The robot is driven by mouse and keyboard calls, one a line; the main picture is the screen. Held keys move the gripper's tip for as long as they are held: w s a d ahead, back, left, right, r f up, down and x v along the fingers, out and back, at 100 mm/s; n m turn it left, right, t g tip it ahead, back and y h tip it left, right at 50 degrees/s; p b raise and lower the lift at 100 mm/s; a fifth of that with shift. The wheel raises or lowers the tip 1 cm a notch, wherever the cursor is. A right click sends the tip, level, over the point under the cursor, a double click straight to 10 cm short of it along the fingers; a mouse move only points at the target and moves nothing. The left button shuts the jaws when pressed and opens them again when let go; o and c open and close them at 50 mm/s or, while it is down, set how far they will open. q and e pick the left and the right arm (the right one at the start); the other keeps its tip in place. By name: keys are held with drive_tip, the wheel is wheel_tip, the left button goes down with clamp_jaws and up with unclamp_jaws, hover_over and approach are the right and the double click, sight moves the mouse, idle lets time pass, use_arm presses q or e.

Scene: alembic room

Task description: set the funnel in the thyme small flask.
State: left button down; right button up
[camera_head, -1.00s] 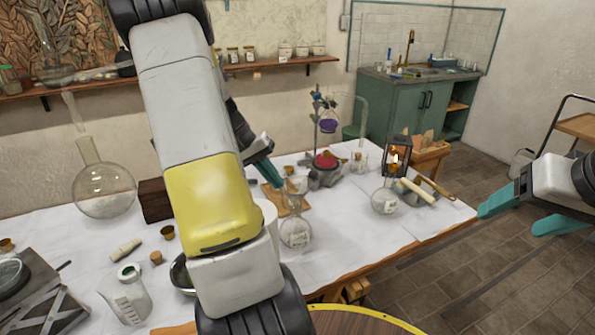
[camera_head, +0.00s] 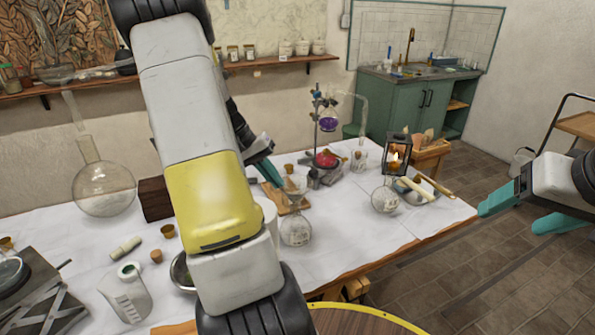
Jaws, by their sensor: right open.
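A small clear round flask (camera_head: 296,230) with a label stands upright on the white-covered table, right of my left arm. A clear cone-shaped piece, which looks like the funnel (camera_head: 297,187), shows at its mouth; how well it is seated is too small to tell. My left gripper (camera_head: 268,172) is just left of and behind the cone, its teal fingers pointing down to the right and partly hidden by my arm. Whether it touches the cone is unclear. Another labelled round flask (camera_head: 385,200) stands further right. I cannot read which label says thyme. My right gripper (camera_head: 512,212) is open and empty, off the table's right edge.
A lantern (camera_head: 397,155) stands at the back right near a pan. A stand with a purple flask (camera_head: 327,120) is at the back. A conical flask (camera_head: 125,295) and a large round flask (camera_head: 103,190) are at left. Free cloth lies at front centre.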

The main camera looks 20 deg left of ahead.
use_arm(q)
drive_tip(key=shift+f, duration=0.15)
drive_tip(key=c, duration=1.6)
unclamp_jaws()
drive_tip(key=shift+o, duration=0.2)
wheel_tip(320, 180, up, 7)
idle(0.5)
idle(0.4)
